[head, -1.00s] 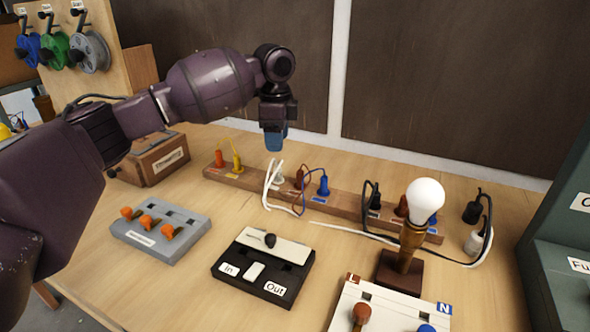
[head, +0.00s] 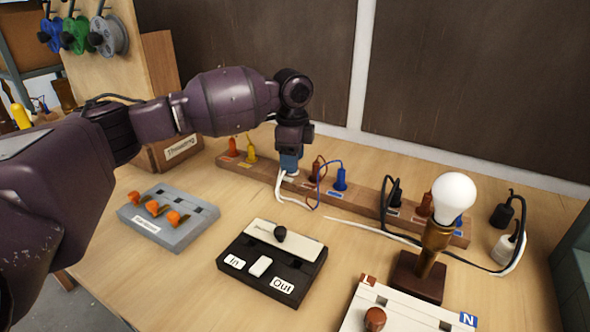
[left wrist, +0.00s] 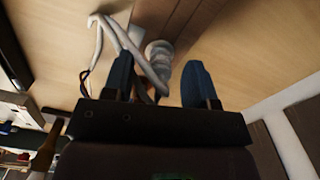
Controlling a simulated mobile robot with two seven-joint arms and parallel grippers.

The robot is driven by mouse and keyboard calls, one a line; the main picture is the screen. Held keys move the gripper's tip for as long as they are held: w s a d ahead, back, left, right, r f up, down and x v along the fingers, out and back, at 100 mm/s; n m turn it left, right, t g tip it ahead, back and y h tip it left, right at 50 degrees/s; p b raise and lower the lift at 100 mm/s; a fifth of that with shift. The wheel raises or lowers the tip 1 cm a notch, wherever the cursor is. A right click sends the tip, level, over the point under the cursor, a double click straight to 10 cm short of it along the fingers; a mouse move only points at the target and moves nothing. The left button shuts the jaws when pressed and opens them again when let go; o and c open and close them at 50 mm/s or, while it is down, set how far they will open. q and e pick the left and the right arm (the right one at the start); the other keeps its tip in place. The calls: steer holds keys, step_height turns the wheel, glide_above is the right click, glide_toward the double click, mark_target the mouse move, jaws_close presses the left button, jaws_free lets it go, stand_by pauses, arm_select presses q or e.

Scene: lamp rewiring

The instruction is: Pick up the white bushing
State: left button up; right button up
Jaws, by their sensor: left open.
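The white bushing (left wrist: 158,50) sits in the wooden rack (head: 360,203), with a white cord (head: 284,192) looping beside it. In the head view the bushing is mostly hidden behind my left gripper (head: 290,163). My left gripper points down over it with blue fingertips. In the left wrist view the bushing lies between the two open fingers (left wrist: 157,68), and the white cord (left wrist: 120,38) crosses by the left finger. I cannot tell whether either finger touches the bushing. My right gripper is not in view.
The rack also holds orange, yellow, brown, blue and black plugs close by, with the blue plug (head: 340,179) to the right. A lamp with a white bulb (head: 454,201) stands further right. A black In/Out box (head: 272,262) and a grey block (head: 168,215) lie in front.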

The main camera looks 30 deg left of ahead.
arm_select(q)
step_height(320, 180, down, 2)
steer(key=shift+r, duration=0.2)
jaws_close()
